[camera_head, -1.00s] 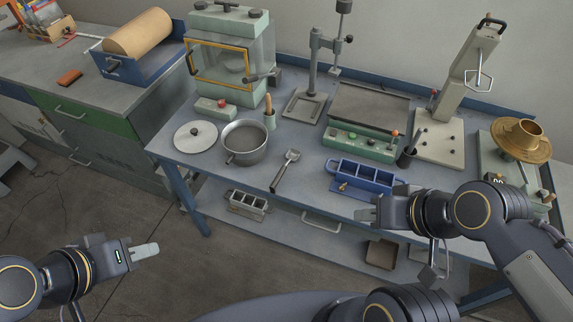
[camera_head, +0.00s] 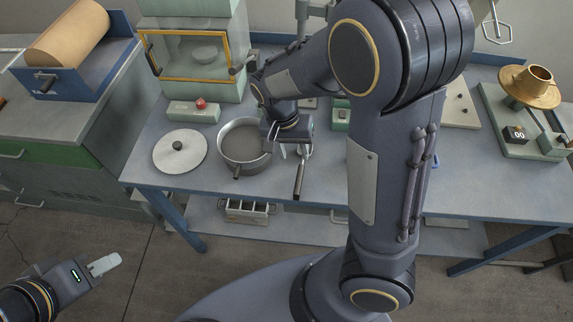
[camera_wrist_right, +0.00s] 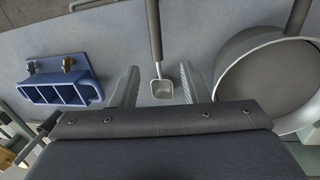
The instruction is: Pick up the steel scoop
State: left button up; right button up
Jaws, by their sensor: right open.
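The steel scoop lies on the blue-grey bench just right of the pan, its dark handle (camera_head: 299,182) toward the front edge. In the right wrist view the scoop's square bowl (camera_wrist_right: 162,88) lies between the fingertips and its handle runs up the picture. My right gripper (camera_head: 290,148) is open above the bowl end of the scoop, and its fingers also show in the right wrist view (camera_wrist_right: 158,84). I cannot tell its exact height. My left gripper (camera_head: 103,265) hangs left of the bench over the floor; its fingers look together, but the gap is unclear.
The steel pan (camera_head: 240,163) stands close beside the scoop, with a round lid (camera_head: 180,151) to its left. The blue mould (camera_wrist_right: 60,90) lies on the scoop's other side. My right arm hides the bench's middle.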

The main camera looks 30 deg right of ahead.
aim_at(300, 169)
jog(key=f, duration=0.2)
jog(key=d+f, duration=0.1)
jog(key=f, duration=0.2)
jog(key=s+f, duration=0.1)
jog(key=f, duration=0.1)
jog(key=shift+d+f, duration=0.25)
jog(key=shift+d, duration=0.05)
grip_shut()
jog(key=shift+r, duration=0.1)
jog(key=shift+r, duration=0.55)
jog(key=s+a+r+p, duration=0.2)
jog(key=s+r+p, duration=0.1)
jog(key=s+r, duration=0.8)
jog(key=s, duration=0.3)
jog(key=shift+a+r+p, duration=0.15)
jog(key=shift+r+p, duration=0.25)
